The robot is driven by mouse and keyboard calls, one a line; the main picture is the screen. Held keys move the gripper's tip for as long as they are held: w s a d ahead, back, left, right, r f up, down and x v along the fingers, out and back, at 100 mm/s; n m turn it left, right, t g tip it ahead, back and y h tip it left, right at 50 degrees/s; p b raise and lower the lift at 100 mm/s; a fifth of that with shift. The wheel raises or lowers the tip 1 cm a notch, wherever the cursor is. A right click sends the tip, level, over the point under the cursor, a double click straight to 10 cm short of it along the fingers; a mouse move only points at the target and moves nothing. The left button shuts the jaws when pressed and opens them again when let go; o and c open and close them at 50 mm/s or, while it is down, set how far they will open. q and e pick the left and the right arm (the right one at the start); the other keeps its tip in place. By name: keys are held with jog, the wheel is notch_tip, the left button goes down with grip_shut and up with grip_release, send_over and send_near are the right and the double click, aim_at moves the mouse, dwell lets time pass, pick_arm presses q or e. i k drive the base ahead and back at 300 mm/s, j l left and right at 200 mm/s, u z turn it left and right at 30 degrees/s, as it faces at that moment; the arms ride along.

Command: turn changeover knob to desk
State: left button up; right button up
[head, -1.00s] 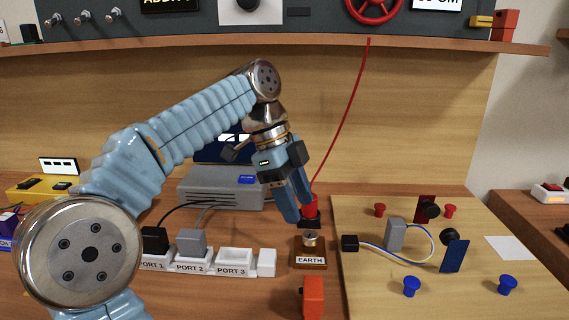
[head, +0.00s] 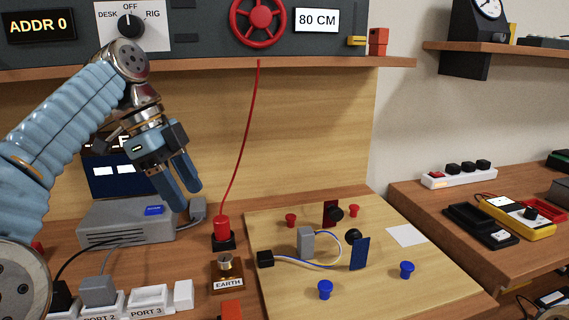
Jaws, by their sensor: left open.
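The changeover knob (head: 130,25) is a black round knob on a white plate (head: 155,38) on the upper panel. The plate is marked DESK at left, OFF at top and RIG at right. The knob's pointer appears to be at OFF. My left gripper (head: 182,203) is open and empty, fingers pointing down, well below the knob and in front of the wooden back board. My left arm's wrist joint covers the area just under the knob plate. My right gripper is not in view.
A red handwheel (head: 259,15) and an 80 CM display (head: 317,20) are on the same panel. A red cord (head: 243,140) hangs to a red plug (head: 221,228) near the EARTH block (head: 227,272). A grey box (head: 125,220) stands behind the gripper. A wooden board (head: 400,285) holds several small parts.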

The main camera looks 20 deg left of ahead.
aim_at(130, 26)
jog(key=k+l, duration=1.2)
jog(key=l, duration=0.2)
